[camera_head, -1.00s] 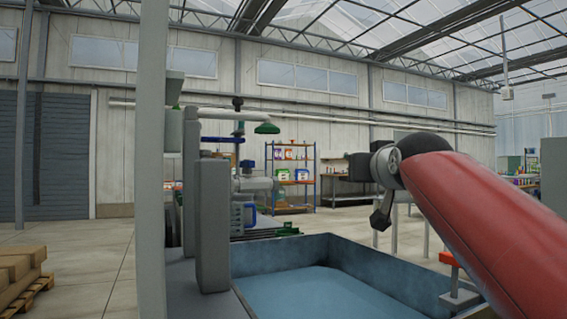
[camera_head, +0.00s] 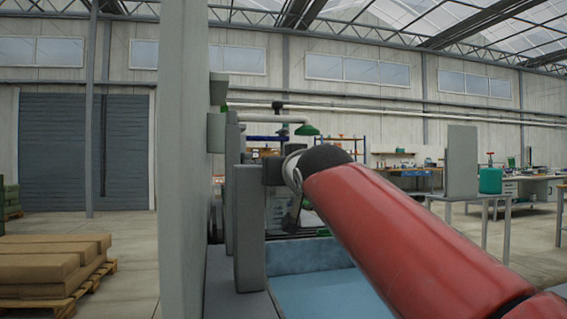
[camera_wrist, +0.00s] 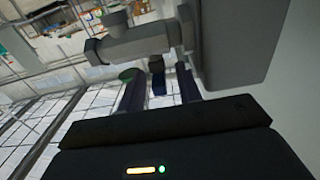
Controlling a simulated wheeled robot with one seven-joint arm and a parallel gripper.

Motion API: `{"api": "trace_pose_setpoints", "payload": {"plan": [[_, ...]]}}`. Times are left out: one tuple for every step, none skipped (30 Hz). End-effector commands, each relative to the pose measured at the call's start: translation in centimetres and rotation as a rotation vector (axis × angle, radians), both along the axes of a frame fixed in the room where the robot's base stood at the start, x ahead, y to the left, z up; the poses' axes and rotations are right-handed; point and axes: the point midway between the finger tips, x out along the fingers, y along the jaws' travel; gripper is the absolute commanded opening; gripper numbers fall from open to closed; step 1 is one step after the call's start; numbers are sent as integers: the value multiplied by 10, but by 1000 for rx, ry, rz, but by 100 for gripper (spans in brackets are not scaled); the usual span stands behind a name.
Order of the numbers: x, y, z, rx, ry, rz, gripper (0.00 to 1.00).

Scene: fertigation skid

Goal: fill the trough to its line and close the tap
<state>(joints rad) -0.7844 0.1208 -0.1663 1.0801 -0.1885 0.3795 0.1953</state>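The trough (camera_head: 281,259) is a blue-grey open box low in the middle of the head view. Its inside is pale blue; I cannot tell water from bottom, and I see no fill line. A white pipe with a green outlet head (camera_head: 307,130) hangs beyond it. My red arm crosses in front of the trough and hides the valve area. In the wrist view my gripper (camera_wrist: 158,70) has two dark fingers apart. A small blue piece (camera_wrist: 158,84), possibly the tap handle, shows between them; contact is unclear. A grey pipe fitting (camera_wrist: 130,44) lies just beyond.
A pale upright post (camera_head: 185,160) and a grey block (camera_head: 249,228) stand close left of the trough. A pallet of sacks (camera_head: 50,265) is at the lower left. A table with a green canister (camera_head: 490,180) is at the right. Open floor lies between post and pallet.

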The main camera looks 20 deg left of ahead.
Motion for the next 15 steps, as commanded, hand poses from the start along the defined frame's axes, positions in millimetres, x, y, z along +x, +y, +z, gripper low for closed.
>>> {"api": "trace_pose_setpoints", "payload": {"plan": [[6, 3, 2, 0, 0, -1, 35], [9, 5, 2, 0, 0, -1, 35], [11, 7, 1, 0, 0, -1, 35], [13, 8, 1, -1, -1, -1, 35], [14, 8, 1, -1, -1, 0, 35], [15, 9, 1, 0, -1, 0, 35], [16, 9, 1, 0, -1, 0, 35], [16, 9, 1, 1, -1, 0, 35], [16, 10, 1, 1, -2, 0, 35], [16, 10, 0, 1, -2, 0, 35], [16, 10, 0, 1, -1, 0, 35], [16, 10, 0, 1, -1, 0, 35], [16, 9, 0, 1, -1, 0, 35], [16, 9, 0, 1, -1, 0, 35], [16, 9, 0, 1, -1, 0, 29]]}}
